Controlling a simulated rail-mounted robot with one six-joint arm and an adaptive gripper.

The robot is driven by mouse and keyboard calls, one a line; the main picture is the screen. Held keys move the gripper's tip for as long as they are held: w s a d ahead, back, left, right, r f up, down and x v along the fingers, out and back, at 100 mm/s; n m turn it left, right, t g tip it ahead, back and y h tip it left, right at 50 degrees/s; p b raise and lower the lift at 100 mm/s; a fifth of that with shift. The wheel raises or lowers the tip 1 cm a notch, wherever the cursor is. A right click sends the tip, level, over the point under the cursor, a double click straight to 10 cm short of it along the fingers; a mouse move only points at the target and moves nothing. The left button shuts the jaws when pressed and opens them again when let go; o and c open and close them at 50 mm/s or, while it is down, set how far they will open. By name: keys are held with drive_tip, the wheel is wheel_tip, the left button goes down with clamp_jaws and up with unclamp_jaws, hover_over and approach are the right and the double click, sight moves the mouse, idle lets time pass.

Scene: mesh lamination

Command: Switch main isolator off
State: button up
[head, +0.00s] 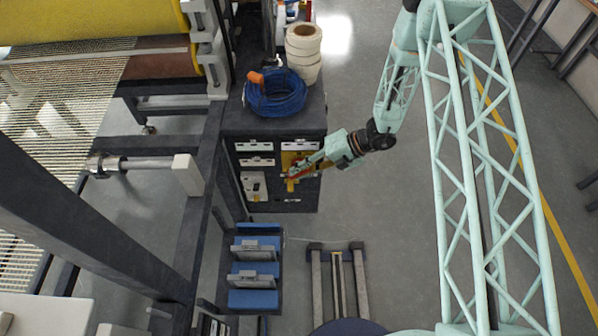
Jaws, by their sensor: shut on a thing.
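The main isolator (288,158) appears as a yellow plate with a red part on the front of the dark cabinet (273,208). My gripper (293,174) reaches it from the right and is shut on the red isolator handle (291,170). The fingers hide much of the handle, and I cannot tell which way it is turned. A small yellow piece (290,185) shows just below the fingertips.
A blue cable coil (275,97) with an orange item and stacked cream rolls (303,45) sit on the cabinet top. White labelled switches (254,186) are left of the isolator.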

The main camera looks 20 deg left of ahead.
drive_tip(key=shift+f+y+b, duration=0.1)
drive_tip(key=shift+y+b, duration=0.2)
drive_tip(key=shift+y, duration=0.2)
drive_tip(key=g+y+b, duration=0.1)
drive_tip(key=y+b, duration=0.1)
drive_tip(key=y, duration=0.1)
drive_tip(key=shift+f, duration=0.15)
drive_tip(key=shift+g+y+b, duration=0.6)
drive_tip(key=shift+y+b, duration=1)
drive_tip(key=shift+y, duration=0.2)
drive_tip(key=shift+r, duration=0.3)
drive_tip(key=o, duration=0.8)
drive_tip(key=shift+o, duration=0.2)
drive_tip(key=shift+w+d, duration=0.1)
drive_tip(key=shift+d, duration=0.05)
drive_tip(key=v, duration=1.1)
drive_tip(key=shift+d+f, duration=0.2)
drive_tip(key=shift+d, duration=0.1)
